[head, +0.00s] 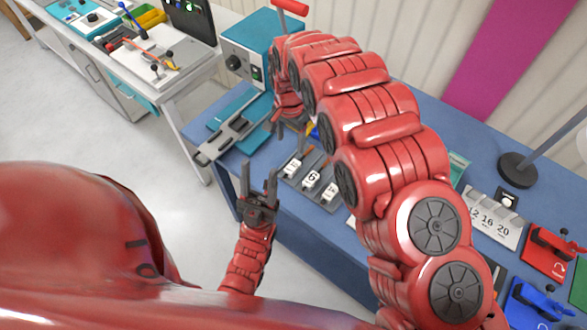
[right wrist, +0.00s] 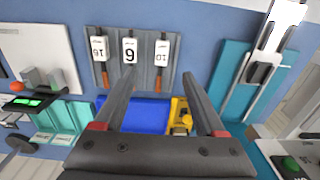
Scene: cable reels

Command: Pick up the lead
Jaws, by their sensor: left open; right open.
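No cable or lead is clearly recognisable in either view. In the right wrist view, a grey rack (right wrist: 112,73) holds pieces with white number tags and brown ends; the middle tag (right wrist: 129,50) reads 6. The rack also shows on the bench in the head view (head: 327,201), partly behind my right arm. My right gripper (right wrist: 158,78) is open and empty, its fingers pointing toward the rack; in the head view (head: 290,124) it is partly hidden by its arm. My left gripper (head: 259,166) is open and empty, in front of the bench edge.
A blue tray (right wrist: 148,114) and a yellow item (right wrist: 181,112) lie near my right gripper. A teal machine (head: 248,50) stands at the back of the blue bench (head: 410,270). A black round base (head: 517,169), a red device (head: 550,252) and a blue one (head: 537,302) stand right.

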